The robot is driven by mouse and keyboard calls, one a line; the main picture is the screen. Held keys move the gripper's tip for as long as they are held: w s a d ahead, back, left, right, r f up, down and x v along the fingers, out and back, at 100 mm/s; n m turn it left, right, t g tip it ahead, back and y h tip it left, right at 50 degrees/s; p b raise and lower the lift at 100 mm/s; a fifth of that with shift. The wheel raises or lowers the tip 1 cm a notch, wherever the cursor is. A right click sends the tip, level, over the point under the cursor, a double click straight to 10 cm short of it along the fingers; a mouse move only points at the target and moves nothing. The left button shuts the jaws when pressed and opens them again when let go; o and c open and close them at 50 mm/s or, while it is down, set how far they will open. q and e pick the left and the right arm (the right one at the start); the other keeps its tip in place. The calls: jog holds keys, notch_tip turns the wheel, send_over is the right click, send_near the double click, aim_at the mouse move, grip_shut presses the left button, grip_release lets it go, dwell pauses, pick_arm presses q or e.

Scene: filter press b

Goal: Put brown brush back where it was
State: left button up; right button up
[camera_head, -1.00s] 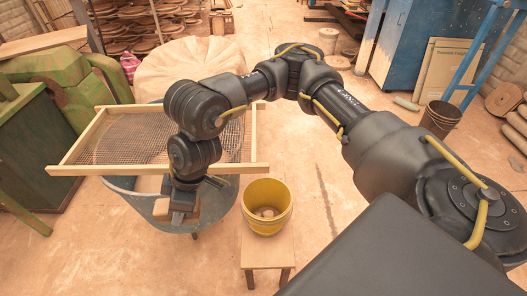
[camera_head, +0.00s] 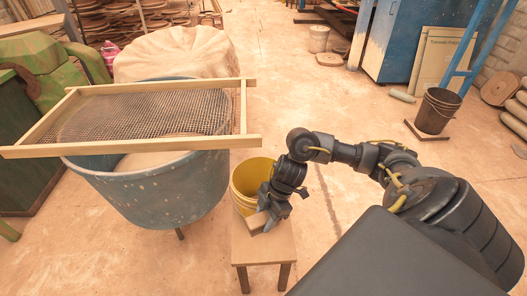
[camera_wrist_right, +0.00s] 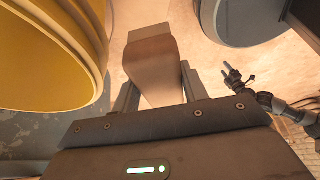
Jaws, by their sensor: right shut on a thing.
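The brown brush (camera_head: 258,222) is a light wooden block in the head view. My right gripper (camera_head: 270,208) is shut on it and holds it over the small wooden stool (camera_head: 262,248), just in front of the yellow bucket (camera_head: 246,186). I cannot tell whether the brush touches the stool top. In the right wrist view the brush (camera_wrist_right: 152,62) sits between the fingers of my right gripper (camera_wrist_right: 155,90), with the yellow bucket (camera_wrist_right: 45,50) close on the left. A small arm with a gripper (camera_wrist_right: 236,80), seemingly my left, shows there at the right; its jaws are too small to judge.
A wooden-framed sieve (camera_head: 130,150) lies across the large grey-blue tub (camera_head: 160,195) left of the stool. A dark bucket (camera_head: 436,112) stands at the right. A pale sack (camera_head: 175,55) stands behind the tub. Open floor lies beyond the stool.

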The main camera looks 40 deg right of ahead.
notch_tip(320, 180, down, 13)
jog(key=b, duration=0.4)
jog(key=shift+f, duration=0.4)
jog(key=shift+f+b, duration=0.3)
jog(key=shift+f, duration=0.05)
pick_arm(q)
jog(key=w+d+r, duration=0.1)
jog(key=w+r, duration=0.1)
jog(key=r, duration=0.4)
jog(key=w+r+b, duration=0.1)
jog(key=w+r, duration=0.1)
jog(key=r, duration=0.5)
jog(key=shift+w+d+r+t, duration=0.15)
jog(key=shift+w+d+t, duration=0.15)
jog(key=shift+d+t, duration=0.1)
pick_arm(e)
jog(key=shift+f, duration=1.75)
jog(key=shift+f, duration=0.15)
jog(key=o, duration=0.6)
jog(key=shift+c, duration=0.2)
pick_arm(q)
jog(key=shift+r, duration=0.15)
pick_arm(e)
jog(key=o, duration=0.4)
